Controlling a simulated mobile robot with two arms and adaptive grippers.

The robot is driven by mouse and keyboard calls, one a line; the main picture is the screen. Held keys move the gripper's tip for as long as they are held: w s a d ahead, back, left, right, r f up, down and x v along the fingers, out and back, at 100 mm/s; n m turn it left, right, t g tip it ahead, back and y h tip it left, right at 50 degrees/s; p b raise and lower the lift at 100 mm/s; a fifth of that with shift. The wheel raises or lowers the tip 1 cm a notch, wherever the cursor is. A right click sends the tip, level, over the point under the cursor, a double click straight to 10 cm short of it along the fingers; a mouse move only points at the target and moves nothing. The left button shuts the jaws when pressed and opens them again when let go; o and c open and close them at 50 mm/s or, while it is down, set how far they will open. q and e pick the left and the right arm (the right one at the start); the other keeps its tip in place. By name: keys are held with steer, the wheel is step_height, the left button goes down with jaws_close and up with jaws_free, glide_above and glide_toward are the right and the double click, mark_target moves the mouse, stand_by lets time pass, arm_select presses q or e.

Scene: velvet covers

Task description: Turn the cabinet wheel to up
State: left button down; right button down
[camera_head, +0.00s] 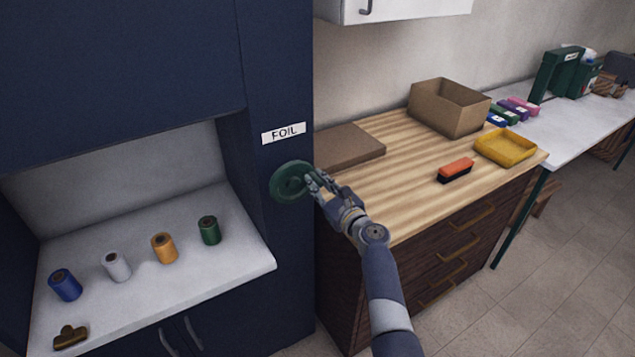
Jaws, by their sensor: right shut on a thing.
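My right gripper (318,184) is shut on the right side of the wheel's rim. The fingers hide part of that rim. I cannot tell from any mark on the wheel which way it is turned. My left gripper is not in view.
Several spools, one of them green (209,230), and a brass clip (70,337) stand on the cabinet's white shelf (190,285). A wooden counter (400,190) to the right holds a cardboard box (449,108), a brush (455,170) and a yellow tray (505,148).

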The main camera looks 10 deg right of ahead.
steer(key=shift+d+f, duration=0.1)
steer(key=shift+f, duration=0.2)
steer(key=c, duration=1.5)
jaws_free()
steer(key=shift+d, duration=0.1)
steer(key=shift+s+r, duration=0.1)
steer(key=v, duration=1.1)
steer(key=shift+s+d, duration=0.1)
steer(key=shift+s, duration=0.25)
